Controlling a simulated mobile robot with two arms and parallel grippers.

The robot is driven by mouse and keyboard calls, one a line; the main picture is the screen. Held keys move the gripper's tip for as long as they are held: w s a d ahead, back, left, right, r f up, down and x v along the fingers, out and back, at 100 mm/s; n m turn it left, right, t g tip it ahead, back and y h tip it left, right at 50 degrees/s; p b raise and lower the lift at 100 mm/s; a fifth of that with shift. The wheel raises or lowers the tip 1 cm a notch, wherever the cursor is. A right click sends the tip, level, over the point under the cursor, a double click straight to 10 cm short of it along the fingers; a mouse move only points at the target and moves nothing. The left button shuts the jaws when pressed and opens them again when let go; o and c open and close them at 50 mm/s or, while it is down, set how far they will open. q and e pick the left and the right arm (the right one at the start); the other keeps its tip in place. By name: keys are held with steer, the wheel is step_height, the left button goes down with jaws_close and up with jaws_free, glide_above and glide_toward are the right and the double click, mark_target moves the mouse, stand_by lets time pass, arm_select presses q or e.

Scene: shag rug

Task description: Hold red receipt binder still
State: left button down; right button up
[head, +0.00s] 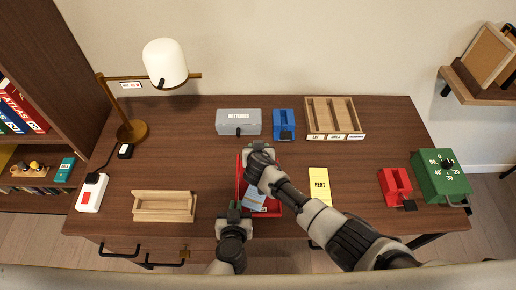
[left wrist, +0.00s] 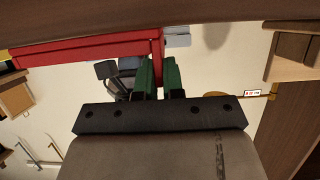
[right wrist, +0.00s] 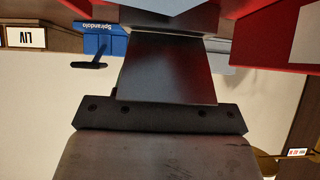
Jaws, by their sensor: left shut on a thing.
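The red receipt binder (head: 240,176) lies open at the front middle of the desk, with pale blue and white papers (head: 256,199) in it. My left gripper (head: 234,212) is at its front left edge. In the left wrist view its green fingers (left wrist: 159,75) are shut on the red binder wall (left wrist: 85,50). My right gripper (head: 258,152) is over the back part of the binder, and its arm hides much of the inside. In the right wrist view its dark fingers (right wrist: 166,68) show edge-on, beside red binder parts (right wrist: 265,50); their opening does not show.
A yellow RENT pad (head: 320,186) lies right of the binder, a wooden tray (head: 164,206) left. Behind are a grey batteries box (head: 238,122), a blue binder (head: 284,125) and a wooden sorter (head: 333,116). Another red object (head: 394,184) and a green box (head: 441,177) stand right.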

steer(key=shift+o, duration=0.6)
steer(key=shift+r, duration=0.15)
steer(key=shift+s+a+r, duration=0.1)
steer(key=shift+s+r, duration=0.05)
steer(key=shift+s, duration=0.15)
steer(key=v, duration=1.1)
